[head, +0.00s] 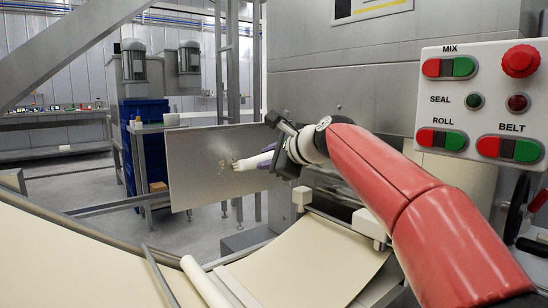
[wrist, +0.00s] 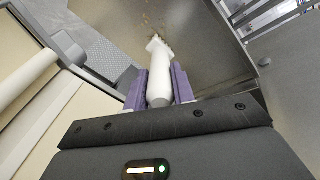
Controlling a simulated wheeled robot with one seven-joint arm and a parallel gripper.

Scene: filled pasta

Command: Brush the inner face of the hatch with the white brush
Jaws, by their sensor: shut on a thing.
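The hatch (head: 195,185) is a grey metal panel standing open left of my arm in the head view. Its inner face carries a patch of small brownish specks; the panel also fills the upper middle of the wrist view (wrist: 208,70). My gripper (head: 266,157) is shut on the handle of the white brush (head: 248,162), with purple fingers on both sides of it in the wrist view (wrist: 160,90). The brush (wrist: 156,62) points at the hatch, its head beside the specks. I cannot tell whether the bristles touch the face.
A cream dough sheet (head: 310,262) runs under my arm, and a pale roller (head: 205,284) lies left of it. A control panel (head: 482,98) with red and green buttons is at right. Blue crates (head: 145,135) and a metal frame stand behind the hatch.

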